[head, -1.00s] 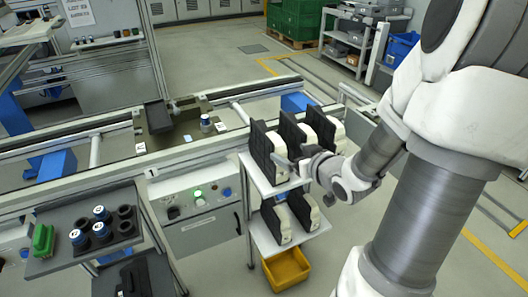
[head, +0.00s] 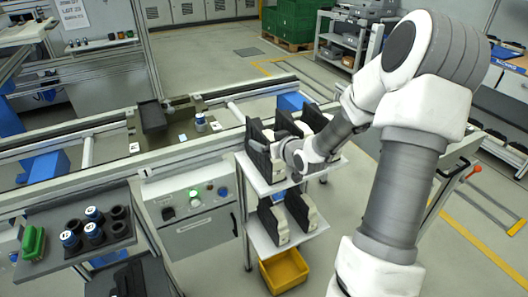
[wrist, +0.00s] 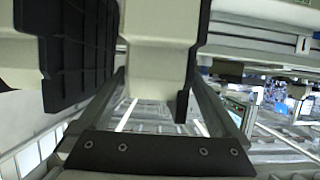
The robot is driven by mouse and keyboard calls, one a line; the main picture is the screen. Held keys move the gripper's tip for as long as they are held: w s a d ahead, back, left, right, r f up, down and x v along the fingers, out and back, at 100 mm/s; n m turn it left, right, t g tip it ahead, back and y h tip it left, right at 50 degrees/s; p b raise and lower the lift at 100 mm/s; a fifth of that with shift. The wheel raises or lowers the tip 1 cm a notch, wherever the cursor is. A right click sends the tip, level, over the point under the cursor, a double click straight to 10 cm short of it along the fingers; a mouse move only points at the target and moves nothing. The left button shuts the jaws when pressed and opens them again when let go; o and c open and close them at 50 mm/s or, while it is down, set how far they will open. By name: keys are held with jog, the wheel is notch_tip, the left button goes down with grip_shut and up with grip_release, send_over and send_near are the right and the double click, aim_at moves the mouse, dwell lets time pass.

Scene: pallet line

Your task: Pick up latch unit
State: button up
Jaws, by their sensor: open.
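Several black-and-cream units stand upright on a two-level white rack; I take the latch unit to be one of these. On the top shelf, the front-left unit (head: 256,150) is closest to my gripper (head: 282,148), whose tips are partly hidden by the wrist. In the wrist view, my gripper (wrist: 158,78) is open, with one finger on each side of a unit's cream body (wrist: 158,55). Contact cannot be told. A second unit's black face (wrist: 80,50) is close at the left. More units (head: 300,210) stand on the lower shelf.
A yellow bin (head: 285,271) is under the rack. The conveyor rail (head: 180,155) and a control box with a green button (head: 195,200) are left of the rack. A dark tray (head: 75,262) with cups is at the lower left. The floor to the right is mostly clear.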

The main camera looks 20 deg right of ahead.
jog(key=shift+x, duration=1.85)
jog(key=shift+d, duration=0.1)
grip_shut()
